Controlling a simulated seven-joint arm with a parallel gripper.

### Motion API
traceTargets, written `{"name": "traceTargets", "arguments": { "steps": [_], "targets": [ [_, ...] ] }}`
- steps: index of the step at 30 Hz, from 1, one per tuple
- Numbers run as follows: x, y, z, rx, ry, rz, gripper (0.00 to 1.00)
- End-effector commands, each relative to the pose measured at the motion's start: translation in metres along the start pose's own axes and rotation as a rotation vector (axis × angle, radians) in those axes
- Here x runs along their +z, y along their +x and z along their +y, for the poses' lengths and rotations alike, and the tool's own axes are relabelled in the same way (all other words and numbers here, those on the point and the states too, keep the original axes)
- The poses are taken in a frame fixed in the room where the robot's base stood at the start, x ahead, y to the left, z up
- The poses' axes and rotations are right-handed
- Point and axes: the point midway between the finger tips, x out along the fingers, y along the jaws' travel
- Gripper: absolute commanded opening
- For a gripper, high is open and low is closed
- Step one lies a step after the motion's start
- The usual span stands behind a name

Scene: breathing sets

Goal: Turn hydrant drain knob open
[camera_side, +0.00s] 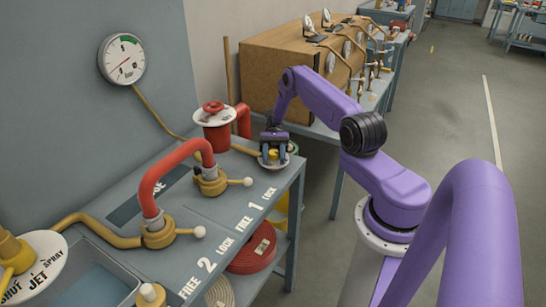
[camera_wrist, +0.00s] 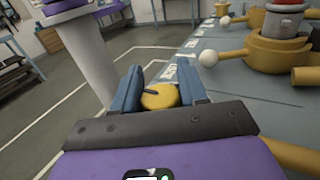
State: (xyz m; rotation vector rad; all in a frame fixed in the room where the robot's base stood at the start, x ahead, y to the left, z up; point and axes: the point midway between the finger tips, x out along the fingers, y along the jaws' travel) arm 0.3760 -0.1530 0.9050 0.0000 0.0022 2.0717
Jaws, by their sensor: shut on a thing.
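The red hydrant (camera_side: 217,138) with its wheel on top stands at the back of the grey bench. The drain knob (camera_side: 273,154) is a small yellow round knob above a pale disc near the bench's right edge. My gripper (camera_side: 275,146) reaches down over it. In the wrist view the yellow knob (camera_wrist: 158,98), with a dark pointer mark on top, sits between the two blue fingers of my gripper (camera_wrist: 161,92). The fingers are shut on the knob. Part of the knob and the disc's markings are hidden by the gripper.
Two brass valves with white-tipped levers, the rear (camera_side: 210,182) and the front (camera_side: 159,232), stand on the bench left of my gripper, with a red hose (camera_side: 172,172) arching between. A pressure gauge (camera_side: 122,59) hangs on the wall. Open floor lies to the right.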

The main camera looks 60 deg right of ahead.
Motion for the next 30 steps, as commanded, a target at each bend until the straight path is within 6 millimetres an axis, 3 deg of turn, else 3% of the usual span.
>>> {"name": "traceTargets", "arguments": {
  "steps": [14,15,16,30],
  "targets": [
    [0.0005,-0.0002,0.0006,0.013,-0.003,-0.002,0.12],
    [0.0005,-0.0002,0.0006,0.012,-0.003,-0.002,0.52],
    [0.0005,-0.0001,0.0006,0.012,-0.003,-0.002,0.62],
    [0.0098,-0.0003,0.0001,0.012,-0.002,0.000,0.63]
  ]
}}
